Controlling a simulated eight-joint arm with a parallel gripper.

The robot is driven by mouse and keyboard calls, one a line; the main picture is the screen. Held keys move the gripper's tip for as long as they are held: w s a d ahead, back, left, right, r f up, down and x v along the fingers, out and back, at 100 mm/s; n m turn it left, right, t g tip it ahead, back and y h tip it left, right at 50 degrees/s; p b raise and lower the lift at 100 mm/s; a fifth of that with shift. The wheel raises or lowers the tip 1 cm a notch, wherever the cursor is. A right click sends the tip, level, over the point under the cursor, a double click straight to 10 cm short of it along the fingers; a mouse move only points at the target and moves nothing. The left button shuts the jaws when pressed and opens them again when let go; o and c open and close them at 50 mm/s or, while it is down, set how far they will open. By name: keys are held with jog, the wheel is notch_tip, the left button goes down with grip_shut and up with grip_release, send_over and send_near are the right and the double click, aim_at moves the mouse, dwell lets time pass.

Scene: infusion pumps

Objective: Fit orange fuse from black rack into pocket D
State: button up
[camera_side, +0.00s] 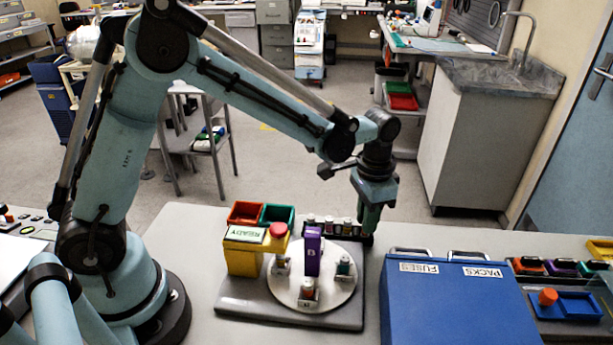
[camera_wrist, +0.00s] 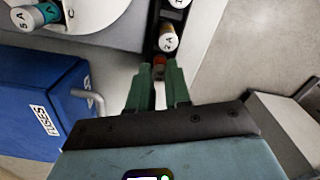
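My gripper (camera_wrist: 160,70) has two green fingers spread apart, with a gap between them. In the side view, my gripper (camera_side: 371,222) points down at the right end of the black rack (camera_side: 329,226). In the wrist view, the rack (camera_wrist: 150,35) holds a row of fuses. A dark orange-red fuse (camera_wrist: 159,62) shows at the rack's near end, between or just beyond the fingertips; contact cannot be told. A tan fuse marked 2A (camera_wrist: 168,40) stands beyond it. The round white turntable (camera_side: 325,297) carries small pockets, some holding fuses. I cannot read a D on any pocket.
Red (camera_side: 245,213) and green bins sit behind. A blue lidded case (camera_side: 455,310) with raised handles is close on the right.

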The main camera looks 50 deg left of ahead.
jog(key=shift+r, duration=3.5)
jog(key=s+a+r, duration=0.2)
jog(key=s+a, duration=0.1)
jog(key=s, duration=0.8)
jog(key=shift+w+d+f, duration=0.1)
jog(key=shift+d+f, duration=0.05)
jog(key=shift+f, duration=2.3)
jog(key=shift+f, duration=1)
